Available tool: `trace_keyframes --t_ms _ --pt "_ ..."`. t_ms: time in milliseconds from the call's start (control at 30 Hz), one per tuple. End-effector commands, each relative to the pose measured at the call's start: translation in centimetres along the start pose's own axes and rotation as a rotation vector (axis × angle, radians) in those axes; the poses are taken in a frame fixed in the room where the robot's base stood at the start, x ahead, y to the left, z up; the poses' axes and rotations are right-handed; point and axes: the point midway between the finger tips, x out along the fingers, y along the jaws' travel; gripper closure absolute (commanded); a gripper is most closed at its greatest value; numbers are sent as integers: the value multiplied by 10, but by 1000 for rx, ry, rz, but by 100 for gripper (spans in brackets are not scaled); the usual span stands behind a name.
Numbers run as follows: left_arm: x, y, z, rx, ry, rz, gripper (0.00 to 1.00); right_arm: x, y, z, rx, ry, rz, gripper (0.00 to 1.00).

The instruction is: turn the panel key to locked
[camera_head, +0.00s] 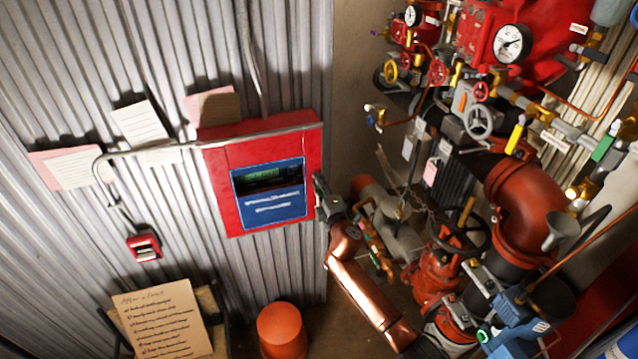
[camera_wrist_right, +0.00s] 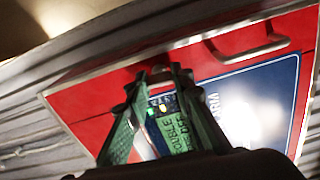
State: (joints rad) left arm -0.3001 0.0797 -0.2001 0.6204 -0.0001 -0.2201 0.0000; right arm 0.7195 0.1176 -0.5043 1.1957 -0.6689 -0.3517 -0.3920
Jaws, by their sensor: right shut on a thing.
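The red alarm panel (camera_head: 222,190) hangs on the corrugated wall, with a dark display and a blue face (camera_head: 270,207). My right gripper (camera_head: 319,184) is at the panel's right edge, its arm reaching up from the lower right. In the right wrist view the red panel (camera_wrist_right: 85,110) and its blue face (camera_wrist_right: 262,108) lie tilted behind the gripper (camera_wrist_right: 158,76). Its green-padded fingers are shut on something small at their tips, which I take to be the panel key. The fingers hide the key, so its position cannot be read. My left gripper is not in view.
A conduit (camera_head: 160,148) runs along the wall to the panel's top. A red call point (camera_head: 144,247) is below left, and an orange bucket (camera_head: 281,328) stands below. Red pipes (camera_head: 527,200), valves and gauges crowd the right side, close to my right arm.

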Motion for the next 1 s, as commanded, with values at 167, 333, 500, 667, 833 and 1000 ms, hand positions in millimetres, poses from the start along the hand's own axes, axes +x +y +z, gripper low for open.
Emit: trace_keyframes --t_ms 167,333,500,667,833,1000 --pt "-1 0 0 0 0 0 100 0 0 0 -60 1 -1 100" --pt "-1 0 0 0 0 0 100 0 -1 -1 -85 1 0 100" --pt "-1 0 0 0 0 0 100 0 -1 -1 -91 1 0 100" --pt "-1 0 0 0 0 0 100 0 -1 -1 -90 1 -1 100" --pt "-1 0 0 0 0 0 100 0 -1 -1 -90 1 -1 73" --pt "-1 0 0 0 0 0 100 0 -1 0 -89 1 0 61"
